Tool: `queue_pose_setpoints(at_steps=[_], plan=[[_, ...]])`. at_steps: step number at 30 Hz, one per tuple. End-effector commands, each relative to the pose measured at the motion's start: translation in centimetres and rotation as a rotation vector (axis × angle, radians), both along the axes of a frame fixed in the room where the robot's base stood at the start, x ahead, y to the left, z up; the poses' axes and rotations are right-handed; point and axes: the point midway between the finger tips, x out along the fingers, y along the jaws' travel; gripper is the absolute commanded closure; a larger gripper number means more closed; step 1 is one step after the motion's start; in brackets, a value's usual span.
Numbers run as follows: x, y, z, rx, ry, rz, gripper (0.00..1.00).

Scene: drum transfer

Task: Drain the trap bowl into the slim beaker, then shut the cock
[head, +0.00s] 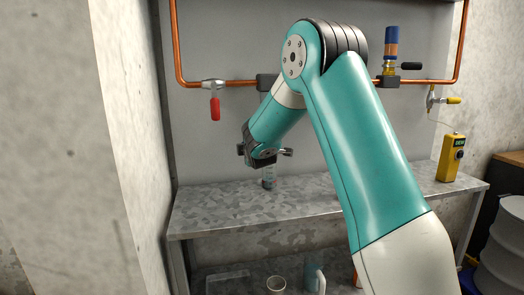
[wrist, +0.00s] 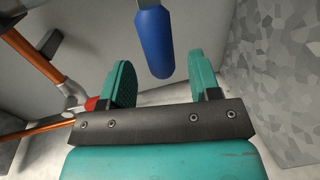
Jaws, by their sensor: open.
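My gripper (head: 262,156) is in front of the wall panel, just above a small clear vessel (head: 268,179) on the bench, which looks like the slim beaker. In the wrist view my gripper (wrist: 160,78) is open, with its two green fingers apart. A blue lever handle (wrist: 154,42) reaches down between and beyond the fingers, with gaps on both sides. I cannot tell whether this is the cock's handle. A small metal part (head: 287,152) shows beside my gripper in the head view. The trap bowl is not clearly seen; my arm hides much of the pipe's middle.
A copper pipe (head: 243,83) carries a red-handled valve (head: 214,98) at left. A blue-topped fitting (head: 391,42) and a yellow-handled valve (head: 440,99) are at right. A yellow meter (head: 451,157) stands on the bench (head: 205,211).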

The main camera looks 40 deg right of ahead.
Motion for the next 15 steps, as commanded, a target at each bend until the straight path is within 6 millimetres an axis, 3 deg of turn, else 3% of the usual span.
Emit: queue_pose_setpoints(at_steps=[9, 15], plan=[[-7.0, 3.8, 1.8, -0.003, -0.002, 0.0, 0.43], [-9.7, 5.3, 2.3, -0.002, -0.001, -0.001, 0.43]])
